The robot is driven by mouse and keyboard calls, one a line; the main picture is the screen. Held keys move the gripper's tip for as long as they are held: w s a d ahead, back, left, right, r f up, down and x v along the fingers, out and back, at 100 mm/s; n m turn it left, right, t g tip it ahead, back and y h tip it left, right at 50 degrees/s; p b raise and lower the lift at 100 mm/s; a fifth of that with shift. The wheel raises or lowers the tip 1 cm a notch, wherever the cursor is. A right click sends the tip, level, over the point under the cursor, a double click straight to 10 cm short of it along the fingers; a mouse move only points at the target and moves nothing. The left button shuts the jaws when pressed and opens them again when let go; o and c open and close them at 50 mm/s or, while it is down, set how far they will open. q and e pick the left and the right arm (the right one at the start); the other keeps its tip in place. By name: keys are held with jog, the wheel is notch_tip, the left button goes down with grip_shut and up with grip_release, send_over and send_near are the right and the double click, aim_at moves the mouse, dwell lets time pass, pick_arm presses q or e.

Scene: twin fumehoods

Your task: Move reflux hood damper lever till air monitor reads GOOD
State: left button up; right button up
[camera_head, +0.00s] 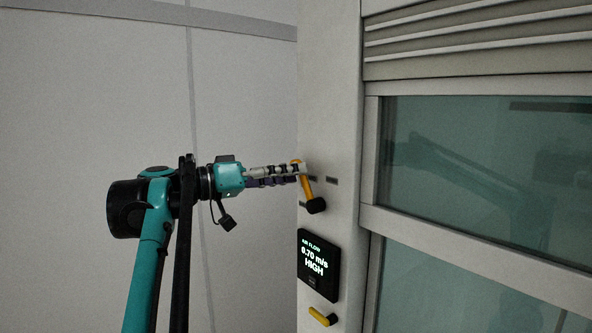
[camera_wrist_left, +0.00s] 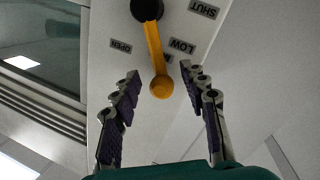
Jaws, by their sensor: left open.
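The damper lever (camera_head: 307,188) is a yellow arm with a black hub on the pale hood post. It tilts up and slightly left from the hub. In the left wrist view the lever (camera_wrist_left: 154,48) ends in a round knob between my finger pads, with gaps on both sides. My left gripper (camera_head: 302,172) is open around the knob end; it also shows in the wrist view (camera_wrist_left: 160,71). The air monitor (camera_head: 318,265) below reads AIR FLOW 0.70 m/s HIGH. My right gripper is out of view.
Labels SHUT (camera_wrist_left: 203,9), LOW (camera_wrist_left: 182,46) and OPEN (camera_wrist_left: 121,46) surround the lever; another is partly covered by it. A second yellow handle (camera_head: 322,317) sits below the monitor. The hood's glass sash (camera_head: 480,170) is at right. A bare wall (camera_head: 90,90) is at left.

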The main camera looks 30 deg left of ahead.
pick_arm(q)
jog(key=shift+w+d, duration=0.35)
jog(key=shift+w, duration=0.25)
jog(key=shift+d, duration=0.15)
grip_shut()
